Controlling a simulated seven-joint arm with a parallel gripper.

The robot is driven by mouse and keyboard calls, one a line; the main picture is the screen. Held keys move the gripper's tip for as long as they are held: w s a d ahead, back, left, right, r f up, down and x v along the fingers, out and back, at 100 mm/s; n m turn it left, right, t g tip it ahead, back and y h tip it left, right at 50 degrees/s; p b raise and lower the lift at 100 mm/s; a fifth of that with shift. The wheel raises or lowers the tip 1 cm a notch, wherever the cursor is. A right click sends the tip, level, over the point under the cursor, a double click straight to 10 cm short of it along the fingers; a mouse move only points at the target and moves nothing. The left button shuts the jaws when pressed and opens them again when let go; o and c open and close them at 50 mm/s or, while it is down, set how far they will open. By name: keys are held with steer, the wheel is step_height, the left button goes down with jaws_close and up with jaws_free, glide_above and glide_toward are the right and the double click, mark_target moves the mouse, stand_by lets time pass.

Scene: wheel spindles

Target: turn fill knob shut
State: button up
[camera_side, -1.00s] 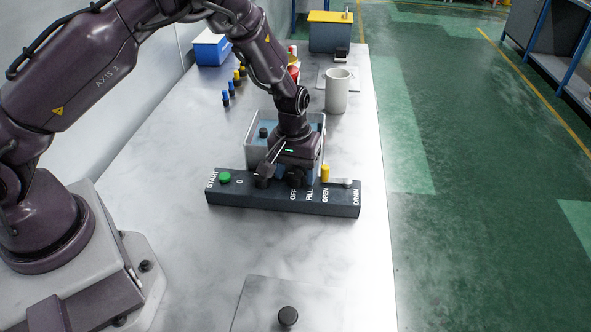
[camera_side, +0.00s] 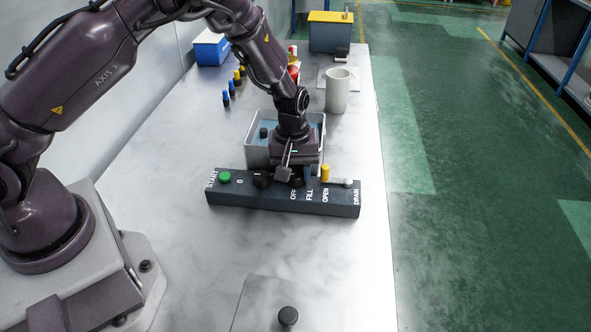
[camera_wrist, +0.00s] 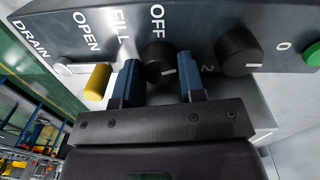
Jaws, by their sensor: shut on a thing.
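The dark control panel (camera_side: 230,196) lies across the table. Its fill knob is black and stands by the OFF and FILL labels; in the wrist view the fill knob (camera_wrist: 158,66) sits between my two blue fingers, with a white pointer mark on its face. My gripper (camera_wrist: 160,80) points down over the panel and is shut on this knob, one finger on each side. In the side view my gripper (camera_side: 298,178) largely hides the knob.
A second black knob (camera_wrist: 238,52) stands beside one finger, and a yellow knob (camera_wrist: 97,82) beside the other. The panel also carries a green START button (camera_side: 225,177) and a pale drain lever (camera_side: 342,181). A grey water tub (camera_side: 258,152) stands right behind. A white cup (camera_side: 338,92) stands farther back.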

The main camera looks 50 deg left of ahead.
steer(key=shift+n, duration=1.1)
steer(key=o, duration=0.9)
